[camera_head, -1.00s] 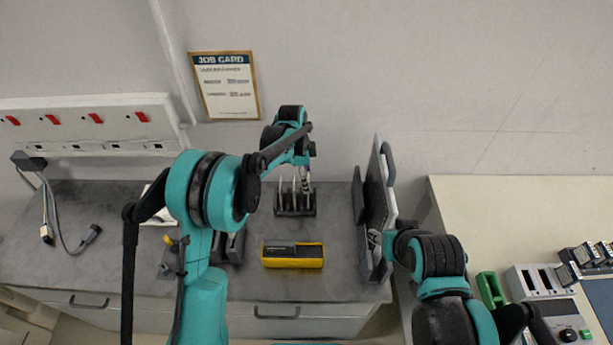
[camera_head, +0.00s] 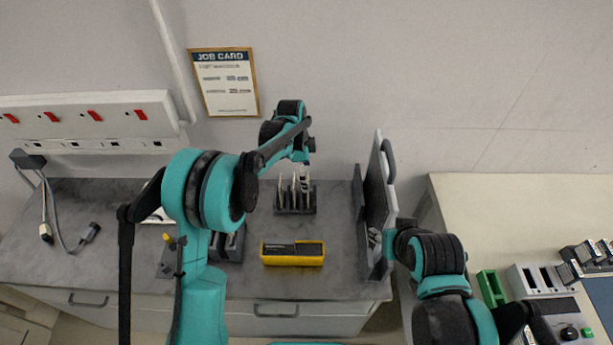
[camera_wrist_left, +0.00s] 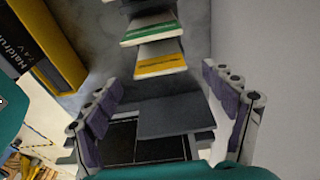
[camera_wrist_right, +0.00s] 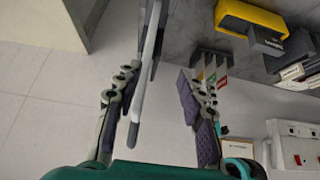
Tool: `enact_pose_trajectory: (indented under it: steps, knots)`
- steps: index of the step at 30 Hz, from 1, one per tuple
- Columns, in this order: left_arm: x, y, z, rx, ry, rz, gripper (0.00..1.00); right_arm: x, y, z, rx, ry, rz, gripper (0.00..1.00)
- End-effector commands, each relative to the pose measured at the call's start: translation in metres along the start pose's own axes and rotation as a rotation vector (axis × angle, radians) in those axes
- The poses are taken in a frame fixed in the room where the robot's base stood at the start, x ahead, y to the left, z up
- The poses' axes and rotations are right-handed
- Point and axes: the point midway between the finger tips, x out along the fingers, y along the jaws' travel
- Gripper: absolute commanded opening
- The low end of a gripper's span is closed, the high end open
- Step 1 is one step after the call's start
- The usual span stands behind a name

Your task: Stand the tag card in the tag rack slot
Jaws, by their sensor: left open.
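The dark tag rack (camera_head: 296,210) stands at the back of the grey worktop and holds upright pale cards. A yellow-striped tag card (camera_wrist_left: 160,65) is the one nearest my left gripper, and a green-striped card (camera_wrist_left: 150,32) stands beyond it. My left gripper (camera_wrist_left: 160,85) is open just above the rack, its fingers well apart on either side of the yellow-striped card's line. The card's lower edge and its slot are hidden from above. My right gripper (camera_wrist_right: 160,85) is open, with the upright panel's pale handle (camera_wrist_right: 146,85) between its fingers; contact is unclear.
A dark upright panel (camera_head: 377,190) stands at the worktop's right end. A yellow-and-black box (camera_head: 292,260) lies in front of the rack. A power strip (camera_head: 90,125) and job card (camera_head: 226,85) are on the wall. Another bench (camera_head: 500,220) is at the right.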

Motion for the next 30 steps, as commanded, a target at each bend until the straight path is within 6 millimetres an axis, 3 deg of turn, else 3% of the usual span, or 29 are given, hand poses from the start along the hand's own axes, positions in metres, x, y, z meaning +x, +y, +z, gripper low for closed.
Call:
enact_pose_trajectory:
  steps: [9, 15, 30]
  knots:
    - [-0.069, 0.000, 0.000, -0.001, 0.000, 0.000, 0.84, 0.000, 0.000, 0.000, 0.000, 0.000, 0.000, 0.40]
    - [-0.098, 0.000, 0.000, 0.000, 0.000, 0.000, 0.84, 0.000, 0.000, 0.000, 0.000, 0.000, 0.000, 0.40]
    - [-0.107, 0.000, 0.000, 0.000, 0.000, 0.000, 0.84, 0.000, 0.000, 0.000, 0.000, 0.000, 0.000, 0.40]
